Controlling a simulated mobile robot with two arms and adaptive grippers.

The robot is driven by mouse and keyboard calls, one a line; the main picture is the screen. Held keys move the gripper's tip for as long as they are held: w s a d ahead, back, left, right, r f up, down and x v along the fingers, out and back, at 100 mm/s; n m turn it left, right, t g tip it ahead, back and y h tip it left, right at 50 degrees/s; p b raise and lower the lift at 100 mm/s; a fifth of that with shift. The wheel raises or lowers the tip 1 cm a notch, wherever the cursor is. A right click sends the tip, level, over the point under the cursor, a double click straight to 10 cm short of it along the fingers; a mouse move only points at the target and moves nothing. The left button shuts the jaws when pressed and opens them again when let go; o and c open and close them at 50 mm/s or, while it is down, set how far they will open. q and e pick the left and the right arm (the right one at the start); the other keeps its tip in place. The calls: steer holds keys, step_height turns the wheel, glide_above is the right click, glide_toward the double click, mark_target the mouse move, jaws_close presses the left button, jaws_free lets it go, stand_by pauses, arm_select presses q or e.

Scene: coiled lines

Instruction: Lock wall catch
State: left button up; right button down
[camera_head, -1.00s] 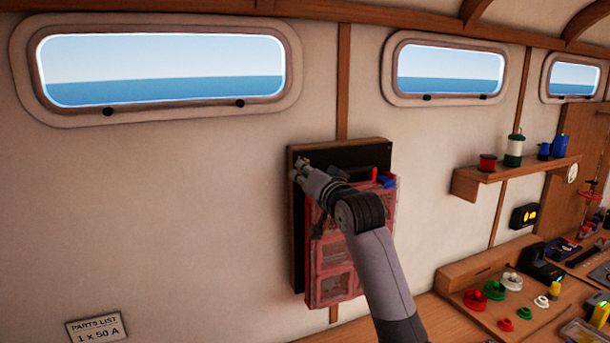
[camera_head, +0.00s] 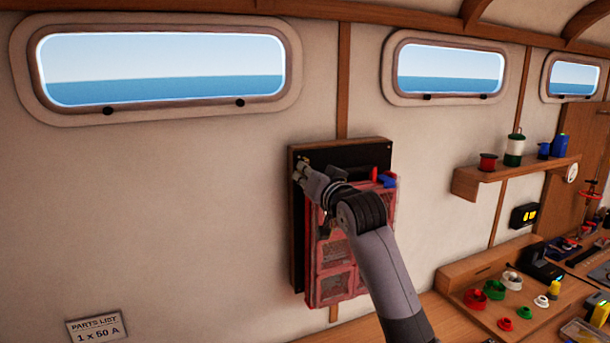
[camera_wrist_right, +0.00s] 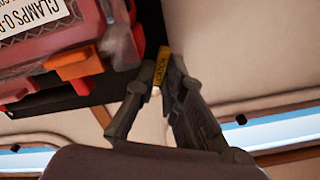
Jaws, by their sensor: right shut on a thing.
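A red case (camera_head: 330,285) with clear windows hangs on a dark wall board (camera_head: 350,157) with a wooden edge. My right gripper (camera_head: 303,170) is at the board's upper left corner. In the right wrist view, my right gripper (camera_wrist_right: 160,85) is shut on a small yellow tab (camera_wrist_right: 160,65) with dark lettering, which looks like the wall catch. Its base and exact position are partly hidden by the fingers. The red case (camera_wrist_right: 50,45) with its "CLAMPS" label is beside the fingers there. My left gripper is not in view.
A blue part (camera_head: 388,181) and a red part (camera_head: 374,174) show at the case's top. An orange piece (camera_wrist_right: 75,62) is on the case near my fingers. A wooden shelf (camera_head: 500,175) with spools is to the right. The wall left of the board is clear.

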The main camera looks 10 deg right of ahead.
steer(key=n, duration=0.2)
steer(key=d+n, duration=0.1)
steer(key=n, duration=0.1)
steer(key=shift+w+f+n, duration=0.1)
steer(key=shift+n, duration=0.3)
stand_by(0.4)
steer(key=c, duration=1.7)
jaws_free()
steer(key=s, duration=0.4)
steer(key=s+d, duration=0.1)
steer(key=s, duration=0.3)
steer(key=s+d, duration=0.1)
steer(key=s, duration=0.2)
steer(key=shift+s+d, duration=0.2)
steer(key=shift+s, duration=0.2)
